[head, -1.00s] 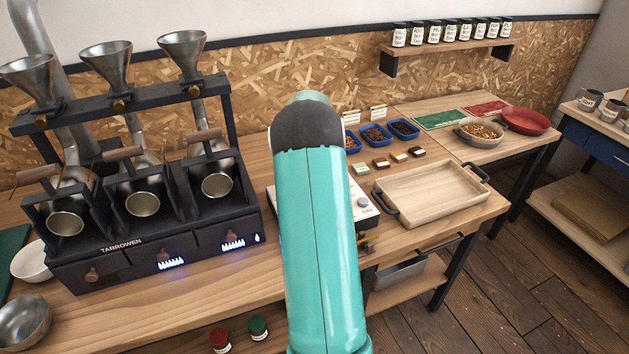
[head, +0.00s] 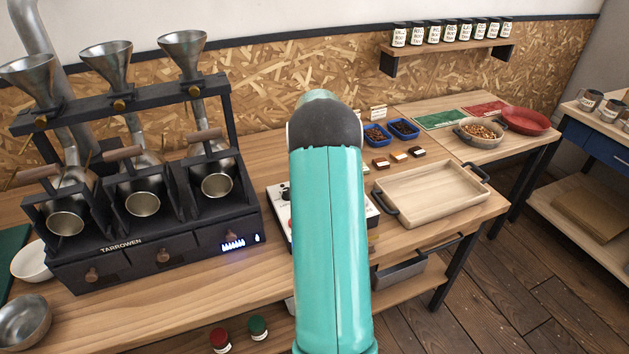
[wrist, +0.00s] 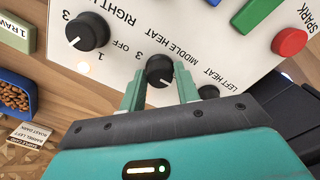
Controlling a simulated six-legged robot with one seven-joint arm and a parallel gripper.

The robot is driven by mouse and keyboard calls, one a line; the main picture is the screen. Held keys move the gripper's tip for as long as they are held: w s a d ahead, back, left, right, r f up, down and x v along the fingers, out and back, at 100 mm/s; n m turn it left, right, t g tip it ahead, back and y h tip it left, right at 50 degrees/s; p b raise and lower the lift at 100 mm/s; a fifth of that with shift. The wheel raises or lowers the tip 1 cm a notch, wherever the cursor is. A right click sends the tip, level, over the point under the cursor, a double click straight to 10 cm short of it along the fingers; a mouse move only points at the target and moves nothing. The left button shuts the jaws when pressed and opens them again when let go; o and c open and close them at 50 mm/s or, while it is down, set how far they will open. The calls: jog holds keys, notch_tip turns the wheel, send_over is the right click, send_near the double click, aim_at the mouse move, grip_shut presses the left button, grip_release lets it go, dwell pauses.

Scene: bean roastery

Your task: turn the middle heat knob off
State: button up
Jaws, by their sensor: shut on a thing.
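The middle heat knob (wrist: 160,68) is a black round knob on a white control panel (wrist: 220,45), under the printed words MIDDLE HEAT, upside down in the wrist view. My gripper (wrist: 159,78) has one finger on each side of it and is shut on it. I cannot read its setting for sure. In the head view my arm hides most of the panel. The roaster (head: 150,255) stands on the left; its right front shows a row of blue flame marks (head: 233,244), and its middle and left fronts are dark.
The right heat knob (wrist: 87,31) and the partly hidden left heat knob (wrist: 208,92) flank the middle one. A red spark button (wrist: 289,41) is on the same panel. A wooden tray (head: 432,213) and blue bean bins (head: 377,140) stand to the right of my arm.

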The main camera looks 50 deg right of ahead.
jog(key=shift+f, duration=0.1)
dwell(0.3)
jog(key=o, duration=1)
notch_tip(320, 180, up, 14)
dwell(0.3)
